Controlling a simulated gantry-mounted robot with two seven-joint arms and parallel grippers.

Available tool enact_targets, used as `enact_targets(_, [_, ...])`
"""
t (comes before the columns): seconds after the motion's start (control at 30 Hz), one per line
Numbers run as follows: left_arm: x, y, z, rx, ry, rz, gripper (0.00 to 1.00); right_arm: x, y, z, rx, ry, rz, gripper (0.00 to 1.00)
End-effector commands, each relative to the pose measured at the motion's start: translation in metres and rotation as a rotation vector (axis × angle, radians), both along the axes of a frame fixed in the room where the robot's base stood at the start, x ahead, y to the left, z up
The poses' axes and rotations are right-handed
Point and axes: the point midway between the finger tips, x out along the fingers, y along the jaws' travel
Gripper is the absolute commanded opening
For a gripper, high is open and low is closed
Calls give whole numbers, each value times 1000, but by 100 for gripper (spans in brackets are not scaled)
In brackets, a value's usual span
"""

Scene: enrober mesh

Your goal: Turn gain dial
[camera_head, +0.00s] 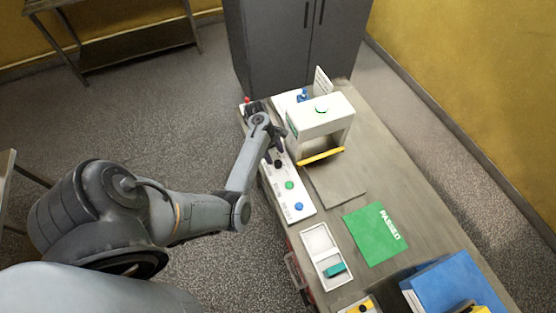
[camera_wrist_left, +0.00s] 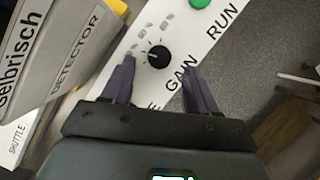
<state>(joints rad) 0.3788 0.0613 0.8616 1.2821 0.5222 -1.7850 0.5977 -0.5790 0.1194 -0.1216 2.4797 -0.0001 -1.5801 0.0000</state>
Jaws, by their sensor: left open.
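The gain dial (camera_wrist_left: 158,57) is a round black knob with a white pointer line, on a white panel with a printed scale and the word GAIN. In the head view the dial (camera_head: 278,164) shows as a black spot just below my left gripper (camera_head: 275,151). In the left wrist view the open left gripper (camera_wrist_left: 158,76) has its two dark fingers on either side of the dial's line, with the dial just beyond the fingertips. The fingers appear apart from it; their exact height over the panel is unclear. My right gripper is not in view.
A green button (camera_head: 289,185) and a blue button (camera_head: 298,206) are on the same panel (camera_head: 295,217). The white detector (camera_head: 322,116) with a yellow bar stands right beside the gripper. A green PASSED mat (camera_head: 372,238) and a white tray (camera_head: 315,240) lie nearer.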

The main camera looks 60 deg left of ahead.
Motion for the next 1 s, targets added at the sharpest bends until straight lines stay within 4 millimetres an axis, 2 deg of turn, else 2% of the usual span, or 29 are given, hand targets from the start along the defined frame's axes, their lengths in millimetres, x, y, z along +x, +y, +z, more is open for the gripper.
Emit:
enact_targets(0.1, [3, -8, -16, -2, -1, -1, 59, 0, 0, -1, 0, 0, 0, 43])
enact_targets(0.3, [5, -13, -33, 0, -1, -2, 59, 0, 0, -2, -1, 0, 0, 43])
enact_targets(0.7, [6, -15, -38, 1, -2, -1, 59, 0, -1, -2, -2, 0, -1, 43])
enact_targets(0.77, [6, -15, -38, 2, -1, -1, 51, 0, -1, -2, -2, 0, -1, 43])
enact_targets(1.0, [6, -15, -38, 2, -1, -1, 15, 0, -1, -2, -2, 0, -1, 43])
